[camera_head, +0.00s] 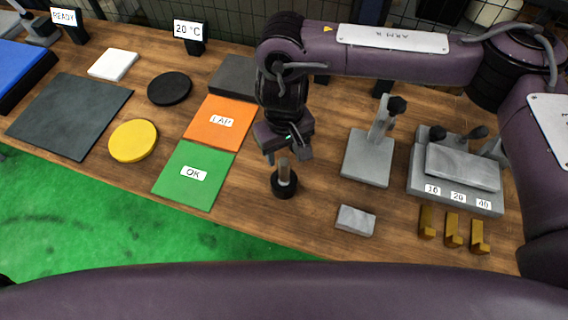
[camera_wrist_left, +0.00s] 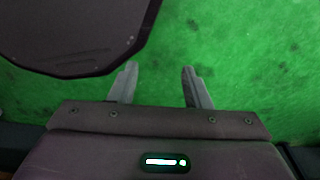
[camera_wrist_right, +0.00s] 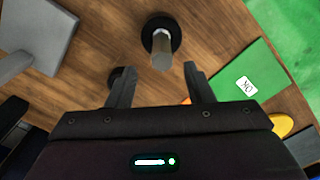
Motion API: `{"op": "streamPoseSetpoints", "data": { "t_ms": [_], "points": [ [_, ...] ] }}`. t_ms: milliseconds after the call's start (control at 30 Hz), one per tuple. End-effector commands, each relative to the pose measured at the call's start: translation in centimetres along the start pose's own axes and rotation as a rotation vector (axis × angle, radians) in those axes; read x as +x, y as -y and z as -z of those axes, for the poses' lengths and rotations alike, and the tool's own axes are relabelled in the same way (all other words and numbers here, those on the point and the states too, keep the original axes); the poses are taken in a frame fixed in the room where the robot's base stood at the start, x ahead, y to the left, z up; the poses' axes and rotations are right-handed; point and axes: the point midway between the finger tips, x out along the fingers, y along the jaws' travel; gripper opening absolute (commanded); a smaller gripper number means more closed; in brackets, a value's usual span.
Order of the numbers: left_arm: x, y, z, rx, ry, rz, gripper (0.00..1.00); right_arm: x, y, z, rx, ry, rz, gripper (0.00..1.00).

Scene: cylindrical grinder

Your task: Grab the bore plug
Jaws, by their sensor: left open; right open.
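The bore plug (camera_head: 284,172) appears to be a grey metal cylinder standing upright on a round black base on the wooden bench. It also shows in the right wrist view (camera_wrist_right: 161,52), just beyond the fingertips. My right gripper (camera_head: 286,152) hangs just above and behind it, fingers pointing down. In the right wrist view my right gripper (camera_wrist_right: 161,78) is open and empty, with the plug's top lined up near the gap between the fingers. My left gripper (camera_wrist_left: 158,75) is open and empty over the green floor, outside the head view.
Left of the plug lie a green OK mat (camera_head: 194,188) and an orange LAP mat (camera_head: 220,122). Right of it stand a grey stand (camera_head: 367,160), a small grey block (camera_head: 356,220) and a numbered grey rack (camera_head: 458,190). Several brass pieces (camera_head: 452,231) lie near the front edge.

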Motion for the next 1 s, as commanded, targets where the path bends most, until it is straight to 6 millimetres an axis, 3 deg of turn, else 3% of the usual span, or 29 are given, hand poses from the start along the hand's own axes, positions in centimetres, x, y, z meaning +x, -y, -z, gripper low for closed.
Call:
{"op": "streamPoseSetpoints", "data": {
  "t_ms": [133, 267, 500, 600, 733, 1000],
  "points": [
    [-0.6, -0.5, -2.4, 0.003, 0.034, -0.006, 0.43, 1.5, 0.1, -0.2, 0.000, 0.004, 0.000, 0.47],
    [-1.7, -0.6, -3.2, 0.003, 0.048, -0.008, 0.43, 3.2, 0.1, -0.4, 0.000, 0.004, -0.002, 0.47],
    [-2.1, -0.3, -1.0, 0.003, 0.018, -0.004, 0.43, 6.1, 0.2, -0.4, 0.000, 0.002, -0.001, 0.47],
    [-2.0, -0.1, 0.1, 0.002, 0.001, -0.002, 0.43, 6.3, 0.2, -0.4, 0.000, 0.001, 0.000, 0.47],
    [-2.0, -0.1, 0.1, 0.001, 0.000, -0.002, 0.43, 6.2, 0.2, -0.3, 0.000, 0.001, 0.000, 0.47],
    [-2.0, -0.2, -1.1, -0.001, 0.017, -0.003, 0.43, 6.2, 0.2, -0.3, 0.000, 0.001, 0.000, 0.12]
  ]
}}
